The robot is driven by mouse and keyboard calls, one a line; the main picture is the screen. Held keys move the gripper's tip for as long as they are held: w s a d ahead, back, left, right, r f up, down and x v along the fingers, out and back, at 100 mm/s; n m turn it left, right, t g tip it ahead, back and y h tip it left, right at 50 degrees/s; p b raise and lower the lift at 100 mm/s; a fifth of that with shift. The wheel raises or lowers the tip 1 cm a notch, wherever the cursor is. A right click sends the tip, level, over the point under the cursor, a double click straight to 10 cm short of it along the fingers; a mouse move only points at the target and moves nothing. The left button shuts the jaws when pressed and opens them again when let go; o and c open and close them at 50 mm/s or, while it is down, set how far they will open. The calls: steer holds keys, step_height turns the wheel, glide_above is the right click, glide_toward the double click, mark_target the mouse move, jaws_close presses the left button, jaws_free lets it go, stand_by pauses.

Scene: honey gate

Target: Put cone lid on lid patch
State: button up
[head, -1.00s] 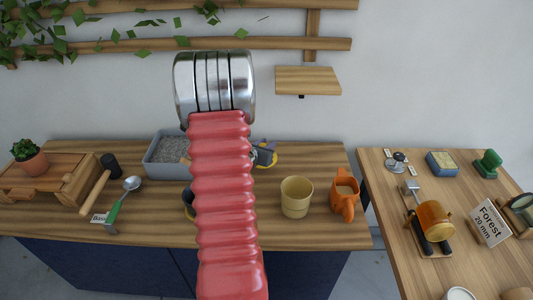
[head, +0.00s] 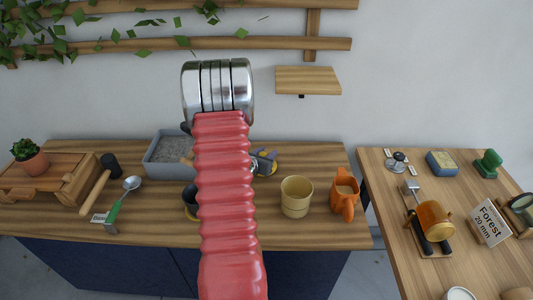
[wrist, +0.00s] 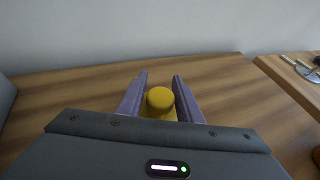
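The cone lid (wrist: 160,99) is yellow with a rounded top. In the wrist view it stands between the two purple fingers of my gripper (wrist: 160,88), with a narrow strip of wood showing beside its top. The fingers are apart, one on each side of it, and its lower part is hidden by the gripper body. In the head view my gripper (head: 263,162) is low over the back of the wooden counter, partly behind my red arm, with yellow (head: 274,160) showing beside it. I cannot make out the lid patch for certain.
A grey gravel tray (head: 160,160) stands left of my gripper. A dark cup (head: 189,197) is partly hidden by my arm. A side table (head: 470,265) is at right.

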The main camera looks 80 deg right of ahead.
steer(key=shift+o, duration=0.8)
steer(key=shift+r, duration=0.1)
steer(key=shift+a+r, duration=0.1)
steer(key=shift+a, duration=0.05)
steer(key=v, duration=1.1)
steer(key=shift+w+a+r, duration=0.1)
steer(key=shift+a, duration=0.25)
